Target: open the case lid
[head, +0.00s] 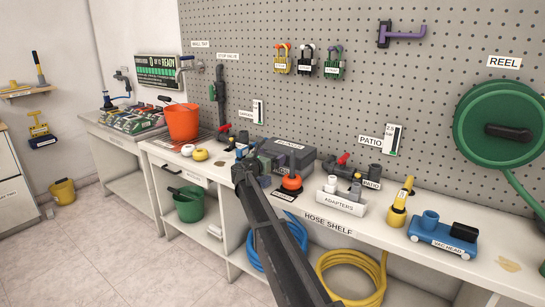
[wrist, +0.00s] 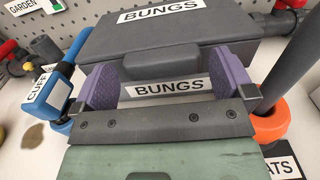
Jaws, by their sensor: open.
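The case is a dark grey box labelled BUNGS (wrist: 195,45), at the middle of the shelf; in the head view it (head: 297,150) stands against the pegboard, partly behind my gripper. Its lid looks shut. A rounded grey tab (wrist: 160,65) sticks out at the lid's front edge, above a second BUNGS label. My gripper (wrist: 160,84) is open, with its purple pads at the left and right of the tab and a gap between them. I cannot tell whether either pad touches the case. In the head view my gripper (head: 262,164) is at the case's front left.
A blue CUFF piece (wrist: 48,95) is close to the left pad. Right of the case are the adapters block (head: 341,201) and pipe fittings. An orange bucket (head: 182,122) stands farther left.

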